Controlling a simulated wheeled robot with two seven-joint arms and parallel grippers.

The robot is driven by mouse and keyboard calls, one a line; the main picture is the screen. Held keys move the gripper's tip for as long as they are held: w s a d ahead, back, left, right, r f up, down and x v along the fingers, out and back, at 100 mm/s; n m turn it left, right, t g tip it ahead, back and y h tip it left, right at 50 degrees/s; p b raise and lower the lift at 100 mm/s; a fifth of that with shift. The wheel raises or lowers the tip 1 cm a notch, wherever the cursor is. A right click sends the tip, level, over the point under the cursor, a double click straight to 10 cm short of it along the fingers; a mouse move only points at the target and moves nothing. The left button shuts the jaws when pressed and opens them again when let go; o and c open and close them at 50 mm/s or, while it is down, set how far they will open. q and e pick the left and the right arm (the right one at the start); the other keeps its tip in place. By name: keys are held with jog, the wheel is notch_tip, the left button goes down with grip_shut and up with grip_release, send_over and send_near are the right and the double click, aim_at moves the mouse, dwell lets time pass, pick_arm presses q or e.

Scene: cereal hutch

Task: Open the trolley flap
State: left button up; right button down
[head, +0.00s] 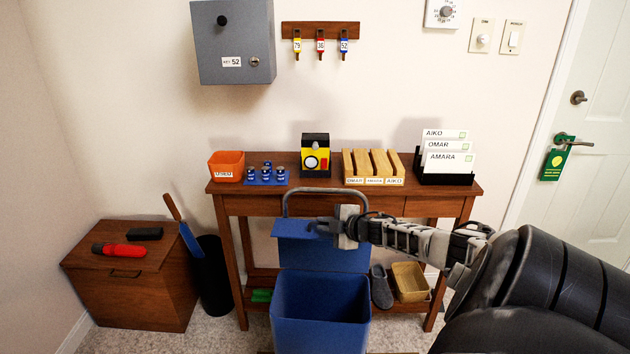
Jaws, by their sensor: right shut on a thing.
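The blue trolley (320,312) stands in front of the wooden console table, its box open at the top. A grey metal handle loop (313,191) rises behind it. The blue flap (292,230) stands raised at the back, above the open box. My right gripper (322,228) reaches in from the right and is shut on the flap near its upper part. The jaws and the arm hide the flap's right side. My left gripper is not in view.
The console table (228,199) behind carries an orange bin (227,165), blue cans (266,172), a yellow-black device (315,160), wooden blocks and a black card rack (445,178). A wooden chest (135,285) and black bin (212,285) stand left. A basket (410,282) is on the lower shelf.

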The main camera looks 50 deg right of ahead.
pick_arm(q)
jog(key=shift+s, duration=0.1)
pick_arm(e)
jog(key=shift+d+r, duration=0.1)
jog(key=c, duration=1.5)
grip_release()
